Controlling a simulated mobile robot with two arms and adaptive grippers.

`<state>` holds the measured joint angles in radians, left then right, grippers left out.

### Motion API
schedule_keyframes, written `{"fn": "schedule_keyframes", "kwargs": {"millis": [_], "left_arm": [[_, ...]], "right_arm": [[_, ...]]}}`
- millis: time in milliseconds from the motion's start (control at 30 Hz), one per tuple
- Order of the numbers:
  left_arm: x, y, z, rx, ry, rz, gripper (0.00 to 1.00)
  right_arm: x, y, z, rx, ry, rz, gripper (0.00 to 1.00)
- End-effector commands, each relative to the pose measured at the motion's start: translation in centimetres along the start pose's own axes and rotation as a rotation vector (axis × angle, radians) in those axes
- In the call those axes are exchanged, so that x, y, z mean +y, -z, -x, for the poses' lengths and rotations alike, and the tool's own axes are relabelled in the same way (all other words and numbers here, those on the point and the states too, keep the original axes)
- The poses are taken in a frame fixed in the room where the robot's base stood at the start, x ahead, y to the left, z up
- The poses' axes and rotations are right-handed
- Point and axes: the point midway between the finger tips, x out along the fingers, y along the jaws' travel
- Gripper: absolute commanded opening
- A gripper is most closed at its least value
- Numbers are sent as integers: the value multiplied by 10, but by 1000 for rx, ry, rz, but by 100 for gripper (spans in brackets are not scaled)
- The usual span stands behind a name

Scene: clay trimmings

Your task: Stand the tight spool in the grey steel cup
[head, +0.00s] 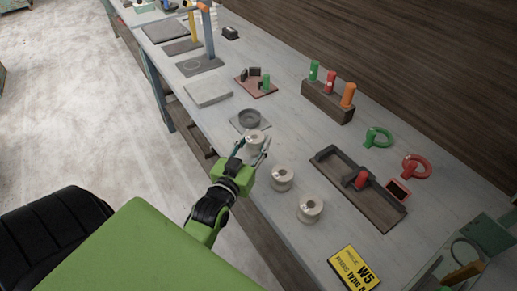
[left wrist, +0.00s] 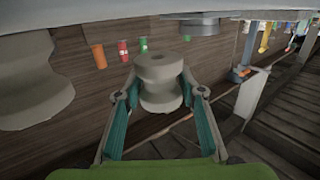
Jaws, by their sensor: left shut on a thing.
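Three similar cream spools show in the head view. My left gripper (head: 254,150) is shut on one spool (head: 256,136); this held spool (left wrist: 160,85) also shows between the fingers in the left wrist view. The other two spools, a middle one (head: 282,178) and a near one (head: 310,208), stand upright on the bench. No mark shows which spool is the tight one. The grey steel cup (head: 249,117) sits on a small grey plate just beyond the held spool and looks empty. I cannot tell whether the held spool touches the bench. My right gripper is not in view.
A dark divided tray (head: 372,200) with a red piece lies right of the spools. A wooden block (head: 327,103) with coloured handles stands behind. Green (head: 378,138) and red (head: 416,166) rings lie further right. A yellow sign (head: 355,268) is near the front edge.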

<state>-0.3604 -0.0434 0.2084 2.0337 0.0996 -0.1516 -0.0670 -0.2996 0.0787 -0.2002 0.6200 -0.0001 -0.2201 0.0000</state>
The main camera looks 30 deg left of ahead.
Motion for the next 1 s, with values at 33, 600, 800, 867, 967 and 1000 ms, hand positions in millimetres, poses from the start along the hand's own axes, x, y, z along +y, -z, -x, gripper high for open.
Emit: {"fn": "schedule_keyframes", "kwargs": {"millis": [33,600,800,867,967,1000], "left_arm": [[2,-2,-2,2,0,1,8],[7,-38,-10,3,-1,1,8],[7,-42,-10,0,-1,1,47],[7,-41,-10,0,-1,1,53],[7,-41,-10,0,-1,1,53],[7,-41,-10,0,-1,1,53]], "right_arm": [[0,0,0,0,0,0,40],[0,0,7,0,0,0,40],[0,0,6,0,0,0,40],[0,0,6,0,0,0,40],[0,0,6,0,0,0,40],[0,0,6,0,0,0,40]]}}
